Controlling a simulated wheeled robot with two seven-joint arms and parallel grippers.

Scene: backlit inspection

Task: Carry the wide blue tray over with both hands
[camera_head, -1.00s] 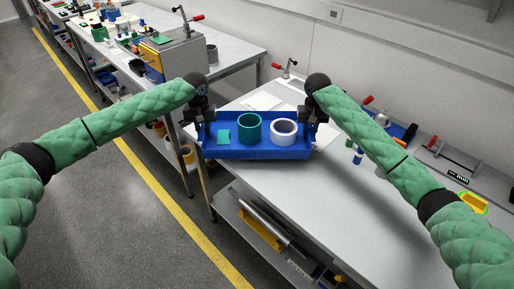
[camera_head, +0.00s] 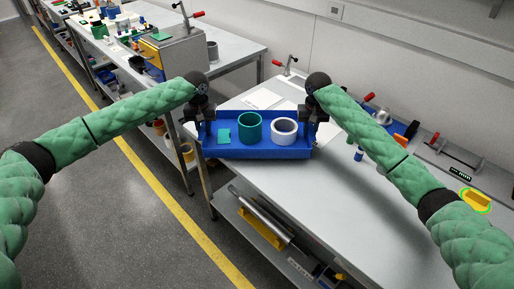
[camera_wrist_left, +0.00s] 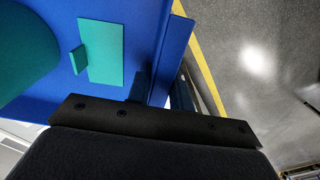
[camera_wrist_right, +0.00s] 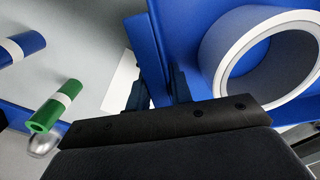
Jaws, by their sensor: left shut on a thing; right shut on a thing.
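The wide blue tray (camera_head: 255,152) is held level between my two grippers, over the near-left part of the grey table. My left gripper (camera_head: 205,122) is shut on the tray's left wall, which also shows in the left wrist view (camera_wrist_left: 176,55). My right gripper (camera_head: 311,122) is shut on its right wall, also visible in the right wrist view (camera_wrist_right: 150,55). In the tray lie a flat teal piece (camera_head: 223,136), a green ring (camera_head: 250,127) and a white ring (camera_head: 284,130). I cannot tell the exact gap between tray and table.
The grey tabletop (camera_head: 300,190) is clear in front of the tray. White paper (camera_head: 262,98) lies behind it. A blue cylinder (camera_head: 359,154), a yellow piece (camera_head: 475,200) and a clamp fixture (camera_head: 445,165) stand to the right. A second bench (camera_head: 235,55) stands behind left.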

